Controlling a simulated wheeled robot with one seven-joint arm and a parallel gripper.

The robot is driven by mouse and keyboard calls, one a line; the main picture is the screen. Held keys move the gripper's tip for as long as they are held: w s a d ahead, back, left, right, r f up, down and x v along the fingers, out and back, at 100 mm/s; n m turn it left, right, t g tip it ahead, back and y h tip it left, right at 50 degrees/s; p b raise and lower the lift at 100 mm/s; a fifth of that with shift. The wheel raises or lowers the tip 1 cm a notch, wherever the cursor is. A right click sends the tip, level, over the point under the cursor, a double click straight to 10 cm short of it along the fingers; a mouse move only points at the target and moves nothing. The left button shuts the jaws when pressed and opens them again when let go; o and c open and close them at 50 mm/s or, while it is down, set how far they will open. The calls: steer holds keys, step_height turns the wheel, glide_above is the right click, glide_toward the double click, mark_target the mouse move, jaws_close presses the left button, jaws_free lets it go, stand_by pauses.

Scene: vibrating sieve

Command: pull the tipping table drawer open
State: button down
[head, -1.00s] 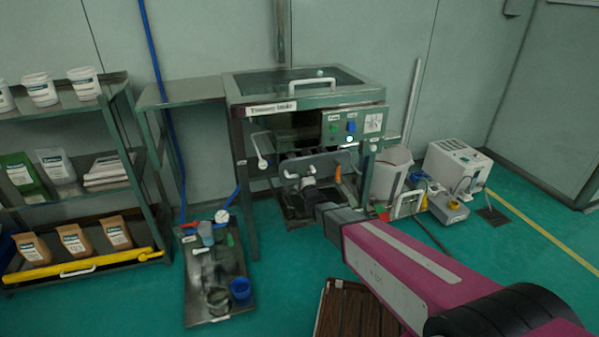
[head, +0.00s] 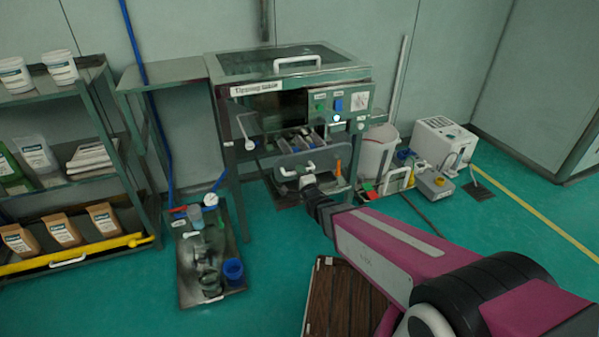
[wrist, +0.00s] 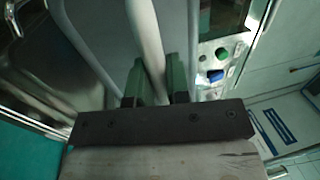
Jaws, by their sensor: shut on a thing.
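The tipping table (head: 290,65) is a green-framed cabinet with a glass top, standing against the wall. Its grey drawer front (head: 322,161) stands out from the cabinet, and the tray space behind it shows from above. My gripper (head: 307,181) is at the drawer's pale handle (head: 288,172). In the wrist view, the green fingers of my gripper (wrist: 154,84) are shut on the white handle bar (wrist: 147,45), one finger on each side. The fingertips are partly hidden behind the bar and the gripper body.
A control panel (head: 340,103) with coloured knobs sits above the drawer at the right. A floor tray (head: 184,273) with cups lies front left. A brown slatted platform (head: 345,300) lies under my arm. A white bucket (head: 377,152) stands right of the cabinet.

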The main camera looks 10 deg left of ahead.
steer(key=c, duration=1.1)
jaws_free()
steer(key=v, duration=1)
steer(key=shift+s+d, duration=0.25)
steer(key=shift+s, duration=0.05)
